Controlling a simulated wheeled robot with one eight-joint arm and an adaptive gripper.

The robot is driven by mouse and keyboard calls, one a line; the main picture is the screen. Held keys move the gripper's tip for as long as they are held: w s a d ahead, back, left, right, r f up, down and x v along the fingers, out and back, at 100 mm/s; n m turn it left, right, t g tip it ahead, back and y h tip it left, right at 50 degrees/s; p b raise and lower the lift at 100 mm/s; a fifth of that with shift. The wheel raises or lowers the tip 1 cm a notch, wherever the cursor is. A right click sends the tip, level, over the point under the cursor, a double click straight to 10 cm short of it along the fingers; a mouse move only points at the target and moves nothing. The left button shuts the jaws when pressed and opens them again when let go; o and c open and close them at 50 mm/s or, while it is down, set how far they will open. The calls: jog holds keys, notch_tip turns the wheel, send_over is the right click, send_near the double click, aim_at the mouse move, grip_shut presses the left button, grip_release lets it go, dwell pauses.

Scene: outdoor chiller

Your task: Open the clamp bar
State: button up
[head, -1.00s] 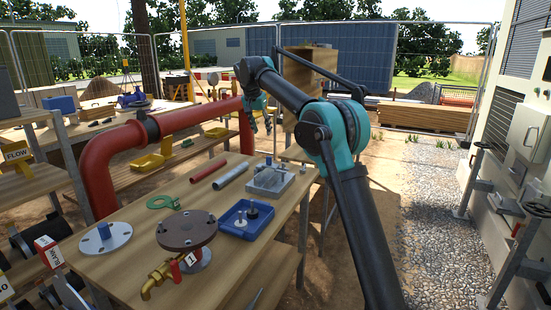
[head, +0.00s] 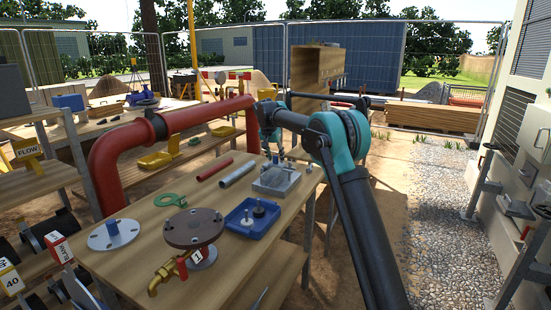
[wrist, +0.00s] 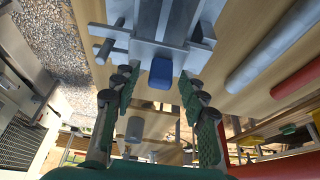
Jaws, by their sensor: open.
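A grey metal clamp fixture (head: 276,182) sits on the far end of the wooden workbench. In the wrist view its grey bar (wrist: 172,22) runs from the top edge toward a blue end piece (wrist: 161,74), with a grey crosspiece beside it. I take this bar to be the clamp bar. My gripper (head: 277,156) hangs just above the fixture in the head view. In the wrist view the green-padded fingers of my gripper (wrist: 155,86) are apart and empty. The blue end appears between their tips; I cannot tell if they touch it.
Red (head: 213,169) and grey (head: 238,173) rods lie left of the fixture. A blue tray (head: 236,221), a brown flange (head: 193,228) and a brass tap (head: 166,275) are nearer. A large red pipe (head: 105,178) stands left of the bench. Gravel at right is clear.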

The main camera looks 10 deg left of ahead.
jog(key=shift+f, duration=0.15)
grip_shut()
dwell(0.4)
